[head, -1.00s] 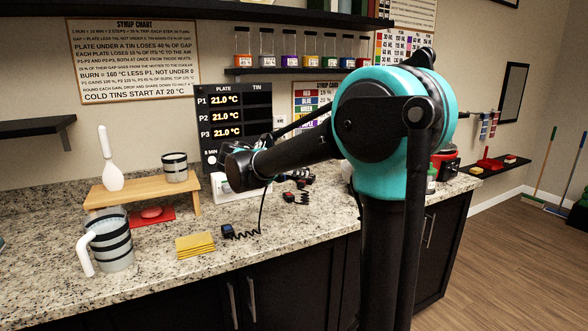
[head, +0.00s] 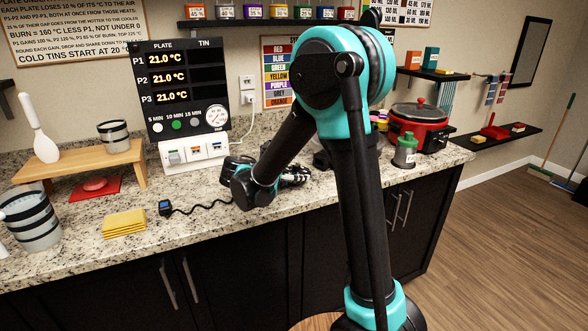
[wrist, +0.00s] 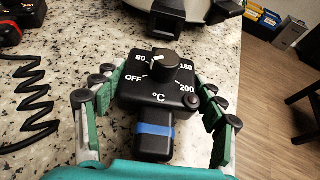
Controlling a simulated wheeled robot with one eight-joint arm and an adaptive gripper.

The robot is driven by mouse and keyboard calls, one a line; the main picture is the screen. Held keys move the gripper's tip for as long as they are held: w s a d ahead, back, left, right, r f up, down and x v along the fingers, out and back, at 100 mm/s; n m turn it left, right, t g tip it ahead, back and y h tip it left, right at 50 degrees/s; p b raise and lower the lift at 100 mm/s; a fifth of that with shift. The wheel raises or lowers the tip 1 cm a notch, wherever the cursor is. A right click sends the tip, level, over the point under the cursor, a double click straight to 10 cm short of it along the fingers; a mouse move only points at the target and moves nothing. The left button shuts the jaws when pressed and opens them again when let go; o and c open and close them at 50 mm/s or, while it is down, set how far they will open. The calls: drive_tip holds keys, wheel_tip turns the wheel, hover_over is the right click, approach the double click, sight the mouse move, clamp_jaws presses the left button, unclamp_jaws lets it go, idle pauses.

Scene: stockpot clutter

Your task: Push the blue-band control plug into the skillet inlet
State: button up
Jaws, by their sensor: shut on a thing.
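A grey canister with a green top (head: 404,152) stands in front of the red pan. A black device with a coiled cord (head: 166,208) and yellow cloths (head: 124,223) lie left. Another black-and-red plug (wrist: 12,30) with a coiled cord lies beside my gripper.

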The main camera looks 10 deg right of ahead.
sight(302, 167)
drive_tip(key=shift+w+d, duration=0.9)
drive_tip(key=shift+d, duration=0.25)
drive_tip(key=shift+w+d, duration=0.9)
drive_tip(key=shift+d, duration=0.2)
drive_tip(key=shift+w+d, duration=0.75)
drive_tip(key=shift+d, duration=0.25)
idle(0.4)
drive_tip(key=o, duration=1.4)
drive_tip(key=shift+a+r, duration=0.1)
